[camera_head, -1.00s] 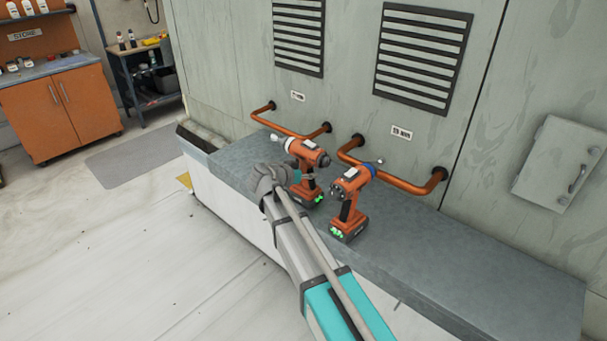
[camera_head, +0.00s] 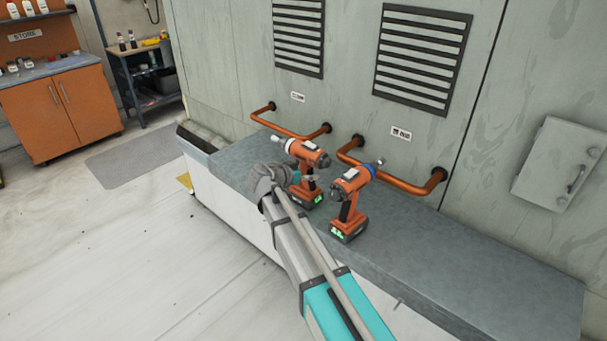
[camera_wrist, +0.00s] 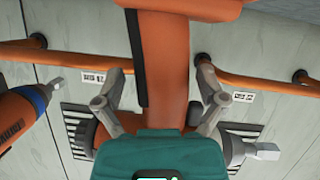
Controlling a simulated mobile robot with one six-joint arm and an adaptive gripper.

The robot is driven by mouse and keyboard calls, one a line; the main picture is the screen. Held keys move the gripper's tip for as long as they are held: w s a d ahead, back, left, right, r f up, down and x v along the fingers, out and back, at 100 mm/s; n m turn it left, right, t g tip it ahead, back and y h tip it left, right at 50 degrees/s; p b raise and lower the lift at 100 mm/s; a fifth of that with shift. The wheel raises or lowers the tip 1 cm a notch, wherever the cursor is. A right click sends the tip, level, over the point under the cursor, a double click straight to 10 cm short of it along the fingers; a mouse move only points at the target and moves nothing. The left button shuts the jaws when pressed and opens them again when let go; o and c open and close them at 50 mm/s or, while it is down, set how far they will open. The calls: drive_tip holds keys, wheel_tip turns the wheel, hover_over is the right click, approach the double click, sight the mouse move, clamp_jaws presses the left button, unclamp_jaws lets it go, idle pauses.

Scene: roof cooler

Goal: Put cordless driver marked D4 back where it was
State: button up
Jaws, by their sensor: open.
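Two orange cordless drivers stand upright on the grey ledge. The left driver (camera_head: 307,172) has a pale collar, and the right driver (camera_head: 350,200) has a blue collar. I cannot read a D4 mark on either. My gripper (camera_head: 298,178) is at the left driver. In the wrist view, the open fingers of my gripper (camera_wrist: 158,88) stand on either side of an orange handle (camera_wrist: 168,60), with a visible gap on the left. The blue-collared driver (camera_wrist: 22,110) shows at the left edge there. The fingertips are partly hidden in the head view.
The grey ledge (camera_head: 455,270) is clear at the right. Copper-coloured pipes (camera_head: 295,133) run along the wall behind the drivers, below small labels (camera_head: 401,134) and vents. A wall box (camera_head: 560,165) hangs at the right. An orange cabinet (camera_head: 55,115) stands far left.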

drive_tip(key=p+v, duration=0.4)
drive_tip(key=v, duration=0.7)
drive_tip(key=shift+s+a+r, duration=0.15)
drive_tip(key=shift+s+a, duration=0.05)
idle(1.4)
drive_tip(key=shift+c, duration=0.2)
